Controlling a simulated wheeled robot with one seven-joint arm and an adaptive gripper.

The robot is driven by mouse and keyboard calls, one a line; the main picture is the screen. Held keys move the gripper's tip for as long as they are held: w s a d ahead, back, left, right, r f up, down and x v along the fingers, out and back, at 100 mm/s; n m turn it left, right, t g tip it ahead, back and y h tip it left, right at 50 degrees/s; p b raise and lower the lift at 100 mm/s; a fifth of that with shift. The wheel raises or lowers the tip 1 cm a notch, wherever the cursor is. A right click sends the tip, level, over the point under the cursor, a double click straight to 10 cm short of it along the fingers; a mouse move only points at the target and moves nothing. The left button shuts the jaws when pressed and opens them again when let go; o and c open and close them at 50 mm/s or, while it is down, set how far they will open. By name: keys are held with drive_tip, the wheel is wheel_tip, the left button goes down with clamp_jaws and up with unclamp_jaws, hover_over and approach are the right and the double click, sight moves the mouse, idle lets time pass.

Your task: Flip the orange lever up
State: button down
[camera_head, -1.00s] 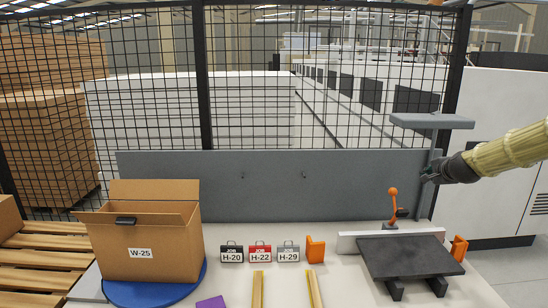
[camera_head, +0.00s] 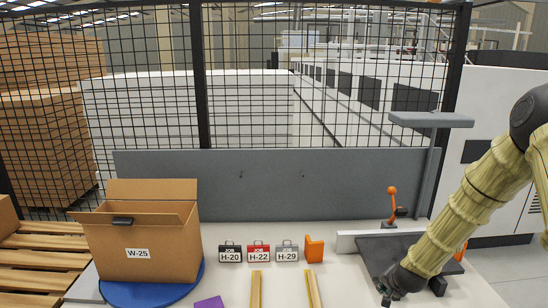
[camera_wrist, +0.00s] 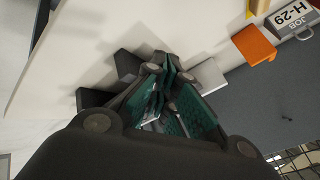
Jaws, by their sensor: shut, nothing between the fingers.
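The orange lever (camera_head: 393,203) stands at the back of the fixture on the table in the head view, with a ball knob on top. It is near upright, tilted slightly left. My gripper (camera_head: 386,298) is low at the front edge of the dark plate, well in front of the lever and apart from it. The gripper also shows in the wrist view (camera_wrist: 163,78), its green-padded fingers together with nothing between them. The lever is not seen in the wrist view.
The dark plate (camera_head: 377,255) lies before a white bar (camera_head: 352,241). An orange block (camera_head: 314,248) stands left, beside job tags such as H-29 (camera_head: 287,251). A cardboard box (camera_head: 150,250) is far left. A grey shelf (camera_head: 431,119) overhangs behind the lever.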

drive_tip(key=s+a+f+n+g, duration=0.25)
drive_tip(key=s+a+f, duration=0.25)
drive_tip(key=s+f, duration=0.5)
drive_tip(key=s+a+f+n+g, duration=0.3)
drive_tip(key=s+f, duration=0.4)
drive_tip(key=s, duration=0.7)
drive_tip(key=s+a+f+n+g+y, duration=0.1)
drive_tip(key=s+a+f+n, duration=0.15)
drive_tip(key=s, duration=0.95)
drive_tip(key=s+a+f+n+g, duration=0.1)
drive_tip(key=s+a+n, duration=0.15)
drive_tip(key=s, duration=0.95)
wheel_tip(320, 180, down, 12)
drive_tip(key=b, duration=1.2)
drive_tip(key=shift+a, duration=0.45)
